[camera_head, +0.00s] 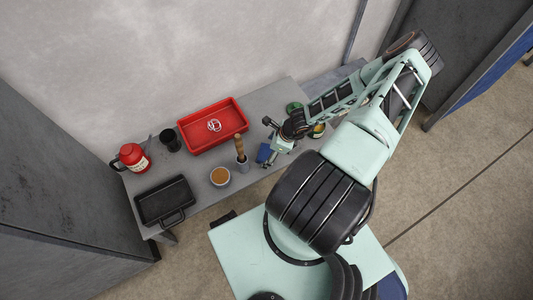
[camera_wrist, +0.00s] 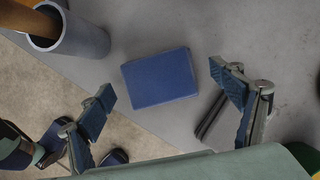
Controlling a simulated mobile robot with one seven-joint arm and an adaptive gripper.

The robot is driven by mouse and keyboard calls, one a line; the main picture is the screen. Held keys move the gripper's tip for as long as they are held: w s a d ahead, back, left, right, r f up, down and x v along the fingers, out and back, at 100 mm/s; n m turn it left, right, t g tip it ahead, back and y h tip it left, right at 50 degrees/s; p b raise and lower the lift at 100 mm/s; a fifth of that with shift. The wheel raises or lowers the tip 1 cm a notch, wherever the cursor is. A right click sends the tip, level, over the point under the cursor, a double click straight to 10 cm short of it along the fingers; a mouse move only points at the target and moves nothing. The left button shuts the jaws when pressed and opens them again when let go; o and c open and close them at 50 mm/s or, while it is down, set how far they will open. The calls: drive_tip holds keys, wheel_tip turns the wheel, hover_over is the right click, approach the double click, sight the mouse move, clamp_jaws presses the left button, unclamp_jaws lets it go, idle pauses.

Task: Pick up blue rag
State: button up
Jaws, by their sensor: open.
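The blue rag (camera_wrist: 160,78) shows in the wrist view as a flat, folded rectangle on the grey table. In the head view a small blue patch (camera_head: 263,153) beside my gripper looks like the same rag. My gripper (camera_wrist: 165,97) is open and empty, with one blue-padded finger to the left of the rag and one to the right. Both fingers are apart from the rag in the picture; the exact height above it is hard to tell. In the head view my gripper (camera_head: 274,142) hangs over the table's right part.
A grey cup (camera_wrist: 82,38) with a wooden handle in it stands left of the rag. A dark grey object (camera_wrist: 212,122) lies by the right finger. The table's front edge is close.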

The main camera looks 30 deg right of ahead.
drive_tip(key=c, duration=1.4)
drive_tip(key=shift+o, duration=0.2)
